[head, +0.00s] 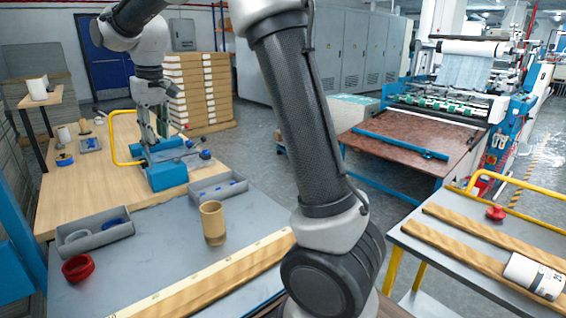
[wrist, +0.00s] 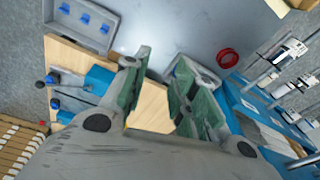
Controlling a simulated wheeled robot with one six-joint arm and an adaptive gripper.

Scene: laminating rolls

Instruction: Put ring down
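A red ring (head: 78,267) lies on the grey tabletop (head: 165,262) at the lower left, in front of a grey tray (head: 100,241). A pale grey ring (head: 76,236) and a small blue piece sit inside that tray. In the wrist view the red ring (wrist: 228,58) is right of my fingers and apart from them. My gripper (head: 151,134) is above the wooden table by the blue fixture (head: 167,176). In the wrist view my gripper (wrist: 155,95) has its green-padded fingers apart, with bare wood showing between them and nothing held.
A tan tube (head: 213,223) stands upright beside a second tray (head: 217,188) holding blue pieces. A yellow bar (head: 124,135) rises by the fixture. A blue ring-like item (head: 64,160) is at the far left. Long wooden strips (head: 205,282) edge the table's front. Grey tabletop between is clear.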

